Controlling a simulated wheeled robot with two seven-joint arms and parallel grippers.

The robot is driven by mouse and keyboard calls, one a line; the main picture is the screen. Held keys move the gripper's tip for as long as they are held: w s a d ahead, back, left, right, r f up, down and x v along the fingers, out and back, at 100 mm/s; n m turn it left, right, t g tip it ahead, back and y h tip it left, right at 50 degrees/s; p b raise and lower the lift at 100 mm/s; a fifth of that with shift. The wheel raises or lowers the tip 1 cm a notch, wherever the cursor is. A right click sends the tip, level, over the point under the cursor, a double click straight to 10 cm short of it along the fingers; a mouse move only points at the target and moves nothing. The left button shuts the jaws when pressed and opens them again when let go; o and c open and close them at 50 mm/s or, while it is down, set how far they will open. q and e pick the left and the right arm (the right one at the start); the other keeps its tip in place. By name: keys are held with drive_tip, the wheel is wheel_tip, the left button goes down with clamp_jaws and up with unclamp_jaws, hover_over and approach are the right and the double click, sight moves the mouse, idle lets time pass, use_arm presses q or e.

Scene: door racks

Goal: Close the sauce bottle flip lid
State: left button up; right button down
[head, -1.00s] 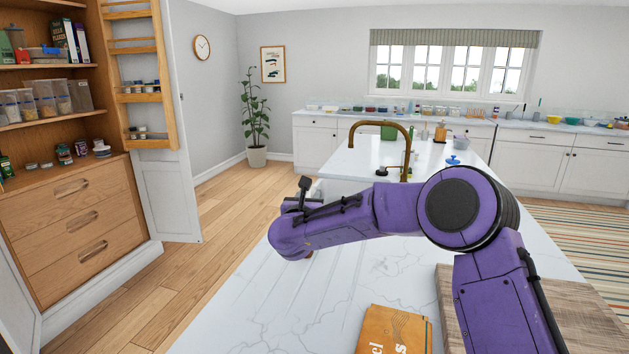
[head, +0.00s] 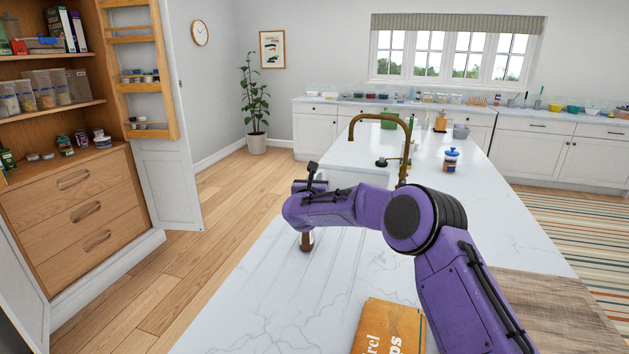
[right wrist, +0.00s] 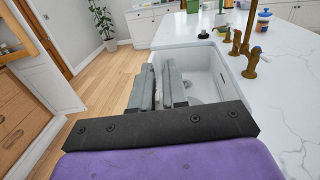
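A small brown bottle (head: 306,241), likely the sauce bottle, stands on the white marble counter. Its upper part is hidden behind my right arm, so I cannot see its lid. My right gripper is over the counter by the sink; its fingers are hidden behind the purple wrist in the head view. In the right wrist view the grey fingers of my right gripper (right wrist: 159,84) lie close together with only a narrow gap, and no object shows between them. The bottle does not show in the right wrist view. My left gripper is not in view.
A sink (right wrist: 212,72) with a brass tap (head: 404,140) lies beyond the gripper. A blue-lidded jar (head: 451,161) stands farther back. An orange book (head: 388,328) and a wooden board (head: 560,305) lie on the near counter. The counter's left part is clear.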

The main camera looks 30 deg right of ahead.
drive_tip(key=shift+w+a+f+n+b, duration=0.15)
drive_tip(key=shift+n+b, duration=0.35)
drive_tip(key=shift+b, duration=0.15)
drive_tip(key=shift+w+a+n+b, duration=0.15)
drive_tip(key=shift+n+b, duration=0.25)
drive_tip(key=shift+n, duration=0.15)
drive_tip(key=shift+w+a+n+b, duration=0.15)
drive_tip(key=shift+n+b, duration=0.2)
drive_tip(key=shift+n, duration=0.2)
drive_tip(key=shift+w+a+f+n+b, duration=0.1)
drive_tip(key=shift+w+a+n+b, duration=0.1)
drive_tip(key=shift+n, duration=0.45)
drive_tip(key=shift+w+a+f+n+b, duration=0.1)
drive_tip(key=shift+n+b, duration=0.1)
drive_tip(key=shift+n, duration=0.4)
drive_tip(key=shift+w+a+n+b, duration=0.1)
drive_tip(key=shift+a+n+b, duration=0.1)
drive_tip(key=shift+n, duration=0.45)
drive_tip(key=c, duration=1.2)
unclamp_jaws()
